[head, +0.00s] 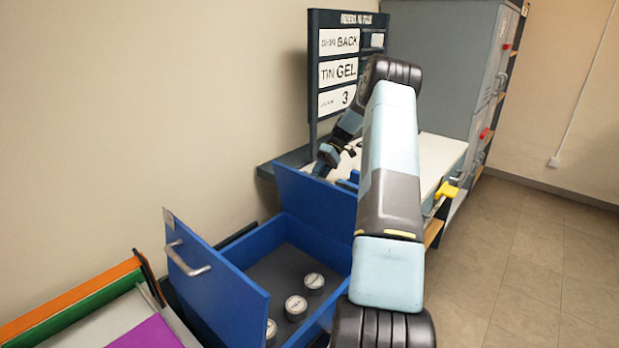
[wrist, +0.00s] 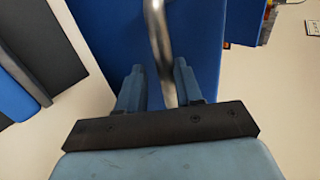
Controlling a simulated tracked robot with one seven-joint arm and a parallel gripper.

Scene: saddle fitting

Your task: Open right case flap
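The blue case (head: 255,243) stands open at the lower middle of the head view. Its right flap (head: 315,205) is raised and leans up on the case's right side. Its left flap (head: 215,290), with a metal handle (head: 188,258), is also raised. My gripper (head: 328,158) is at the far side of the right flap's upper edge. In the wrist view, the right flap fills the middle as a blue panel (wrist: 105,35), with a curved metal handle (wrist: 160,45). My gripper (wrist: 160,72) is open, its fingers on either side of this handle with a visible gap.
Several round gauges (head: 296,307) sit inside the case. A dark sign board (head: 348,70) stands behind my arm, beside a white worktop (head: 440,152) and a grey cabinet (head: 440,55). Coloured panels (head: 75,305) lie at lower left. The floor (head: 540,260) at right is clear.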

